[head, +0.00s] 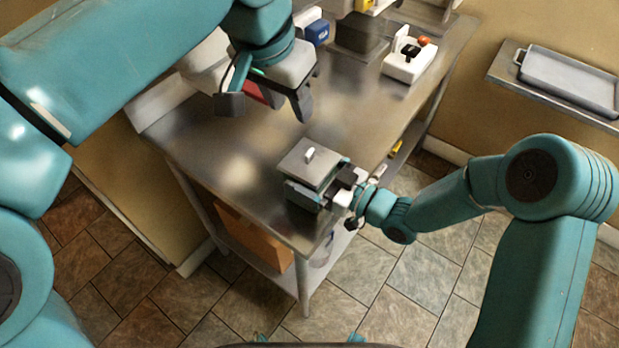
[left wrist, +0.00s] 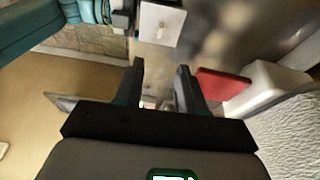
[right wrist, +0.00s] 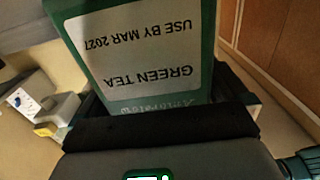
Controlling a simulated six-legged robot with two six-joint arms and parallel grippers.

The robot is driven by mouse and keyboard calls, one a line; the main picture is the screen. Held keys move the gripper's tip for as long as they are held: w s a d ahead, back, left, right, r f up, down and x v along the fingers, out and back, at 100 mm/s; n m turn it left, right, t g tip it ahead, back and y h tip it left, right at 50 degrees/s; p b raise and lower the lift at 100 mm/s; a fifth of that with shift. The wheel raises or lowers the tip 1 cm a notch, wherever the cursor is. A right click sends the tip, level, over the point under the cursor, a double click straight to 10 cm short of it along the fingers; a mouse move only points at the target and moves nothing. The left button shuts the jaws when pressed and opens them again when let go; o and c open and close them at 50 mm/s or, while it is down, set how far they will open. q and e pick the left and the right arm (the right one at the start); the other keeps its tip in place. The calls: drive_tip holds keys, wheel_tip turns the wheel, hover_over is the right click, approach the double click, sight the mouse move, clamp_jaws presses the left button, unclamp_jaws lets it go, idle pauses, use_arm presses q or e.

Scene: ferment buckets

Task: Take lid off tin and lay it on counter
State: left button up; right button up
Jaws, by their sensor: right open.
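The tin shows green in the right wrist view (right wrist: 135,50), with a white label reading GREEN TEA, USE BY MAR 2027. In the head view, its square grey lid (head: 300,167) with a pale knob sits on top, near the counter's front corner. The lid also shows in the left wrist view (left wrist: 160,24). My right gripper (head: 322,186) is open, with its jaws on either side of the tin's body. My left gripper (head: 265,105) is open and empty above the counter, up and left of the tin in the head view.
The steel counter (head: 236,165) has bare room left of and behind the tin. A red object (left wrist: 222,84) lies near my left gripper. A white item with a black part (head: 407,62) and a dark box (head: 360,36) stand farther back. A shelf at right holds a grey tray (head: 570,78).

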drive_tip(key=shift+w+a, duration=0.25)
drive_tip(key=shift+w, duration=0.05)
drive_tip(key=shift+s, duration=0.1)
